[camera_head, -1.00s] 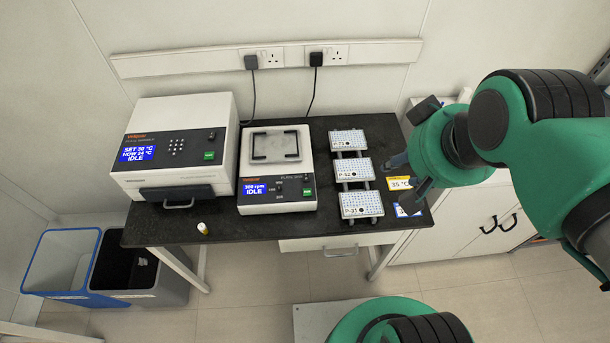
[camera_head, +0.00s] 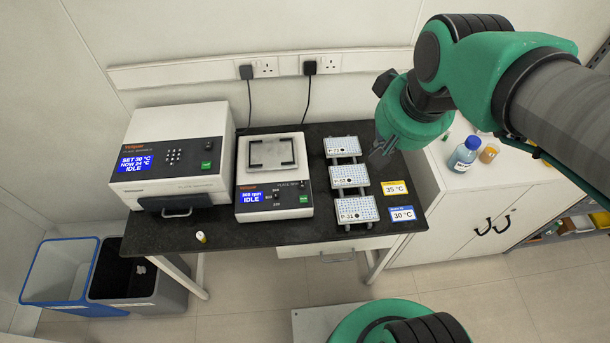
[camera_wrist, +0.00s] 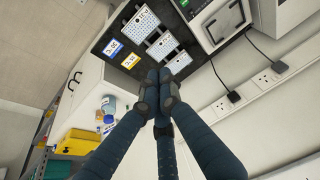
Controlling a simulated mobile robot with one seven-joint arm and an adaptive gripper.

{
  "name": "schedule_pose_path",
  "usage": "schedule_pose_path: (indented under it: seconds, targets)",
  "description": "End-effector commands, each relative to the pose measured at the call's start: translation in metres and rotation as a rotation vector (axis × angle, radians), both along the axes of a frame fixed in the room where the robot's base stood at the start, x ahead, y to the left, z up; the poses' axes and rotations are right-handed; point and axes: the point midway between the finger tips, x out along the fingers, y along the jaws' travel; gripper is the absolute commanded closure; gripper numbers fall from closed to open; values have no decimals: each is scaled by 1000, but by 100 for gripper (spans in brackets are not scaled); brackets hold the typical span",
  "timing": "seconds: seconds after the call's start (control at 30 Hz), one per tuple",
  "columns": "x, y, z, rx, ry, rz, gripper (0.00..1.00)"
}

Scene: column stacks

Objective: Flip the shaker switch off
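The plate shaker (camera_head: 262,184) stands on the dark bench in the head view, with a bracketed platform on top. Its blue display (camera_head: 263,196) reads an rpm setting and IDLE. A green switch (camera_head: 303,199) sits at the right of its front panel; its exact tilt is too small to tell. My gripper (camera_head: 382,152) is above the right end of the bench, to the right of the shaker and clear of it. In the wrist view my gripper's fingers (camera_wrist: 162,97) come together with nothing seen between them. Part of the shaker (camera_wrist: 221,22) shows at the top there.
Plates on racks (camera_head: 348,176) stand between the shaker and my gripper. A larger incubator-like machine (camera_head: 176,158) stands left of the shaker, with its own green switch. A small vial (camera_head: 201,237) is at the front edge. Bottles (camera_head: 464,154) stand on the right cabinet.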

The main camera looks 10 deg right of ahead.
Motion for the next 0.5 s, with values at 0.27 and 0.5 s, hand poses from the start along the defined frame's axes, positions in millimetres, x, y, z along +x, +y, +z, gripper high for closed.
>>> schedule_pose_path:
  seconds: [0.27, 0.5]
  targets:
    - [40, 18, -7, 9, 95, 5, 100]
    - [73, 35, -20, 13, 173, 8, 100]
